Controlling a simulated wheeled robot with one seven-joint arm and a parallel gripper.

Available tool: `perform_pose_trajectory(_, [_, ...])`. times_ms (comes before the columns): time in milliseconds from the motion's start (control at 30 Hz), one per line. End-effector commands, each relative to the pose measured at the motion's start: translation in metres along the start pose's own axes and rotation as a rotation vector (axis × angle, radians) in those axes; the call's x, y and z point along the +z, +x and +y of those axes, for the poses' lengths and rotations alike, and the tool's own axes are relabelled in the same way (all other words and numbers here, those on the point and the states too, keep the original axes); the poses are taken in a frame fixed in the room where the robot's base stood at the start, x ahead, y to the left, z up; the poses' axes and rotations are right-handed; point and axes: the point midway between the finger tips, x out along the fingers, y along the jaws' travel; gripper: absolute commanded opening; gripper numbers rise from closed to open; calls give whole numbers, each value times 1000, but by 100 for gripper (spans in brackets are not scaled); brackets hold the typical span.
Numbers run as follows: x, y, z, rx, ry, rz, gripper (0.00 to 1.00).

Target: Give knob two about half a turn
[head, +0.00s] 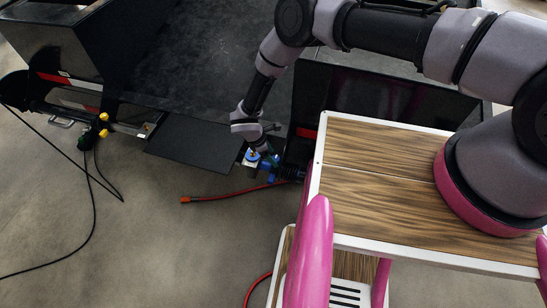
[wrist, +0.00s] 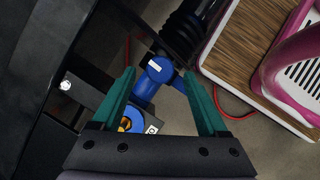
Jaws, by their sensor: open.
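My gripper (wrist: 158,75) is open, with green fingers spread in the wrist view. It also shows in the head view (head: 270,155), low beside the trailer's corner. A blue fitting (wrist: 147,88) with a white label on its round top lies between and beyond the fingertips. I cannot tell whether they touch it. A yellow-orange knob (wrist: 125,124) in a blue ring shows near the base of the left finger, partly hidden, with a white tag beside it. The label marks are too small to read, so I cannot tell which is knob two.
A black ribbed hose (wrist: 188,30) joins the blue fitting. The black trailer frame (wrist: 75,88) stands close on the left. Yellow knobs (head: 103,116) sit farther left on the trailer. A red cable (head: 225,194) lies on the floor. My wood-topped base is at right.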

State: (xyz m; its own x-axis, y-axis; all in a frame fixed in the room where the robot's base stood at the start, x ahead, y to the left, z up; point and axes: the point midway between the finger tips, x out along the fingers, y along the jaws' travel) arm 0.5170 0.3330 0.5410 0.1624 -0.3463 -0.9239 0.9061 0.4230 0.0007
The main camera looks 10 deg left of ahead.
Motion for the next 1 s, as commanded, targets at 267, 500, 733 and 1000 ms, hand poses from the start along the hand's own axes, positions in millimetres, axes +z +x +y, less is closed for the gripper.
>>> perform_pose_trajectory(267, [0, 19, 0, -1, 1, 0, 76])
perform_pose_trajectory(500, [0, 19, 0, 0, 1, 1, 69])
perform_pose_trajectory(733, [0, 18, 0, 0, 1, 0, 0])
perform_pose_trajectory(1000, [0, 18, 1, -12, 33, 0, 0])
